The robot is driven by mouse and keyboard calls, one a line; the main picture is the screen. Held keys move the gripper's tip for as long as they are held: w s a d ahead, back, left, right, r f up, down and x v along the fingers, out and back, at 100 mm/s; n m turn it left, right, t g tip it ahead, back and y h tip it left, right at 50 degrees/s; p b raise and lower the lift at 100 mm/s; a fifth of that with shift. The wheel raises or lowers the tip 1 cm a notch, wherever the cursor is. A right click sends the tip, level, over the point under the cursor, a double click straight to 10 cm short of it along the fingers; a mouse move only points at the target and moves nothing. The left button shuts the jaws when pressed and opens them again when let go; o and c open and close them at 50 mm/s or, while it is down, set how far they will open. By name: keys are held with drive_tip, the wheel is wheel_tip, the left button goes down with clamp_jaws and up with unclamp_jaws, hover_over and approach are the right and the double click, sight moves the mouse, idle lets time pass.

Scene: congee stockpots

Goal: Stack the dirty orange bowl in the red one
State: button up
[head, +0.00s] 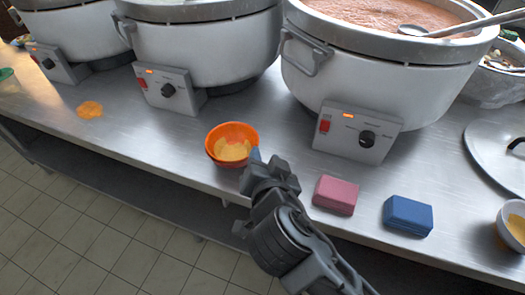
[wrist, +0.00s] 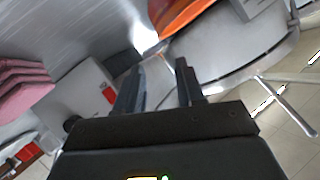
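The orange bowl (head: 232,133), with yellowish residue inside, is near the table's front edge in the head view. A darker red bowl (head: 222,162) shows just beneath it, and the orange bowl appears to sit inside it. The orange bowl's side also shows at the top of the wrist view (wrist: 180,14). My gripper (head: 257,160) is just right of the bowls in the head view. In the wrist view its two fingers (wrist: 158,85) are apart, with no bowl between them. Whether a finger touches a bowl is hard to tell.
A pink sponge (head: 336,195) and a blue sponge (head: 408,215) lie right of my gripper. Large stockpots (head: 375,75) stand behind. A bowl with yellow residue (head: 507,228) and a lid (head: 492,150) are at the right. An orange spill (head: 89,109) marks the clear left counter.

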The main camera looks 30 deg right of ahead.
drive_tip(key=shift+s+a+r, duration=0.3)
drive_tip(key=shift+s, duration=0.3)
drive_tip(key=s+a+f+n+y, duration=0.1)
drive_tip(key=s+f+n+y, duration=0.25)
drive_tip(key=s, duration=0.45)
drive_tip(key=s+f+n+y, duration=0.2)
drive_tip(key=s+n, duration=0.2)
drive_tip(key=s, duration=0.4)
drive_tip(key=s+d+r+n+t, duration=0.1)
drive_tip(key=s+r+n, duration=0.1)
drive_tip(key=s+r, duration=0.2)
drive_tip(key=s+r+n+t, duration=0.1)
drive_tip(key=s+r, duration=0.4)
drive_tip(key=s, duration=0.5)
drive_tip(key=shift+d+n+t+y, duration=0.35)
drive_tip(key=shift+n+t+y, duration=0.05)
drive_tip(key=shift+n+y, duration=0.05)
drive_tip(key=shift+r, duration=0.1)
